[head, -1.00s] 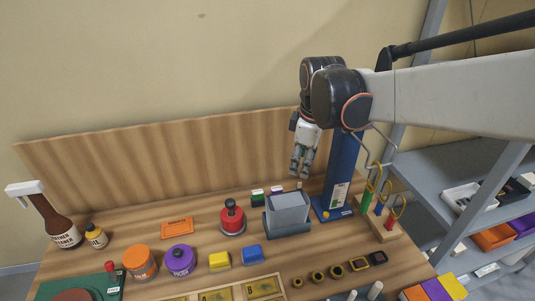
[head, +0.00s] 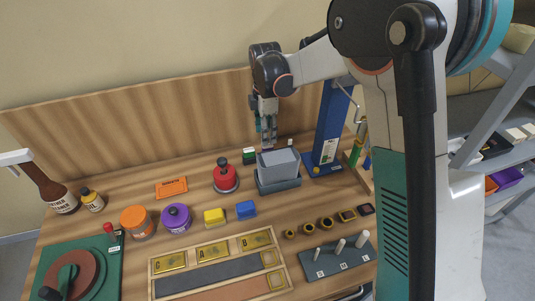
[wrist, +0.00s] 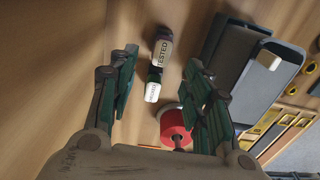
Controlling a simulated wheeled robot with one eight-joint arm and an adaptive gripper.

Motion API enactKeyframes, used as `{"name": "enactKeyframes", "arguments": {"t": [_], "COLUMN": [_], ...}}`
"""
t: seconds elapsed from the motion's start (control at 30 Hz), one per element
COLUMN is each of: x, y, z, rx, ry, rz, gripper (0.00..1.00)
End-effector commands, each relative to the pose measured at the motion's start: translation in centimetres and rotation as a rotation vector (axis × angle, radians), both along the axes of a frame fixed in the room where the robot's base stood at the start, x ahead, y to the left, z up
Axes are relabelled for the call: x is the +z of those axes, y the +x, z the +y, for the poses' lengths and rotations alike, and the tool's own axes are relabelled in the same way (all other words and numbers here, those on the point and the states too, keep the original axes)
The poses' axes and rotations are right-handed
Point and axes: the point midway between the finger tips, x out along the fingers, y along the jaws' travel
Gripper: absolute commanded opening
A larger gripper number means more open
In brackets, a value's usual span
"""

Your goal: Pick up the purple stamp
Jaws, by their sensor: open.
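The purple stamp (wrist: 162,34) shows in the wrist view as a small dark purplish block with a white label reading TESTED. It lies between the lines of my open fingers, ahead of the tips. In the head view my gripper (head: 268,141) hangs pointing down at the back of the bench and largely hides the purple stamp. My gripper also shows in the wrist view (wrist: 163,72), with its fingers wide apart and nothing held. A green stamp (head: 249,154) with a white label stands just left of my gripper; it also shows in the wrist view (wrist: 153,88).
A grey bin (head: 278,162) stands close to the right of the stamps. A red round object with a black knob (head: 225,177) stands in front of them. A blue post (head: 330,125) rises at right. The wooden back panel (head: 150,130) is close behind.

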Motion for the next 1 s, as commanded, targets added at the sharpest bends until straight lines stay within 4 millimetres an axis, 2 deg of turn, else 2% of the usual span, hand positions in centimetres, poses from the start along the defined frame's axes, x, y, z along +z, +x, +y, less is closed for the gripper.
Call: {"name": "enactKeyframes", "arguments": {"t": [0.03, 0.1, 0.43, 0.7, 0.97, 1.0], "x": [-1.1, -2.0, -4.0, -7.7, -8.2, -8.2], "y": [0.0, 0.0, 0.0, 0.0, 0.0, 0.0], "z": [0.0, 0.0, -0.2, -0.6, -0.6, -0.6], "rx": [0.000, -0.001, -0.002, -0.002, -0.002, -0.002], "ry": [0.000, 0.000, 0.000, 0.000, 0.000, 0.000], "rz": [0.000, 0.000, 0.000, -0.001, -0.001, -0.001], "gripper": [0.45, 0.45, 0.45, 0.45, 0.45, 0.43]}}
